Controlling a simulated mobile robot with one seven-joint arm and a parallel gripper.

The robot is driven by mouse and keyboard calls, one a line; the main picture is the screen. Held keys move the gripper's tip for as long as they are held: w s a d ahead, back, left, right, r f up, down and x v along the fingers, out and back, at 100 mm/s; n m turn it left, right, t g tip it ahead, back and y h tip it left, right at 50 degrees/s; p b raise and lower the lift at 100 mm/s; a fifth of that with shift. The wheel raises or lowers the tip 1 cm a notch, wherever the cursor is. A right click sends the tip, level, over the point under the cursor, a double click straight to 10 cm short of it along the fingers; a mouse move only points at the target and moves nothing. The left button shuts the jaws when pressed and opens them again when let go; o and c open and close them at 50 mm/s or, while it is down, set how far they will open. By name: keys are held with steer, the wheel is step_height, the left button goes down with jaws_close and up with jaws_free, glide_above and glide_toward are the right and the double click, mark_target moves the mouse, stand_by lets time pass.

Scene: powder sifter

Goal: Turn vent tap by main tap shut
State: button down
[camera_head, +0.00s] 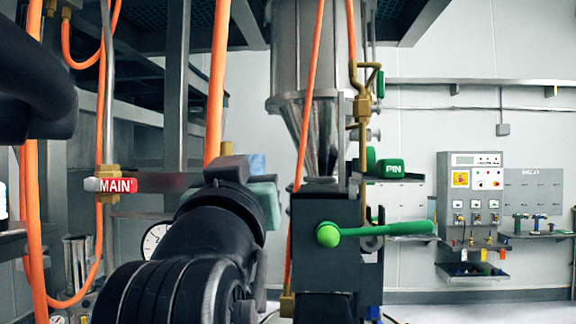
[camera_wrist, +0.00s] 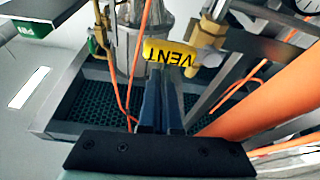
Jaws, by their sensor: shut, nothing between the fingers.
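The vent tap's yellow lever (camera_wrist: 168,52), marked VENT, shows upside down in the wrist view, just past my fingertips. Its brass valve body (camera_wrist: 212,27) is to the right of the lever. My gripper (camera_wrist: 164,75) is shut and empty, with its blue fingers pointing at the lever's edge; I cannot tell if they touch it. In the head view my gripper (camera_head: 257,165) is seen from behind, and the vent tap does not show there. The main tap's red lever (camera_head: 118,185), marked MAIN, lies level on a brass valve at the left.
Thick orange hoses (camera_head: 216,80) hang close to my arm. A steel hopper (camera_head: 318,130) stands behind, and a green lever (camera_head: 380,230) sticks out to the right of a dark block. A green PIN handle (camera_head: 391,169) is above it. A control panel (camera_head: 475,195) is at the far right.

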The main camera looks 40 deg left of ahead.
steer(key=s+d+b, duration=0.4)
steer(key=s+d, duration=0.1)
steer(key=s, duration=0.4)
steer(key=d+f+m+t+h+b, duration=0.1)
steer(key=d+f+m+t+h, duration=0.1)
steer(key=d, duration=0.6)
steer(key=w+d+f+m+t+h+b, duration=0.1)
steer(key=d+f+m+t+h, duration=0.1)
steer(key=d+h, duration=0.4)
steer(key=w+d+f+m+t+h+b, duration=0.1)
steer(key=d+m+t+h, duration=0.2)
steer(key=d, duration=0.8)
steer(key=shift+w+f+m+t+h, duration=0.25)
steer(key=shift+f+m+t+h, duration=0.15)
steer(key=shift+t, duration=0.7)
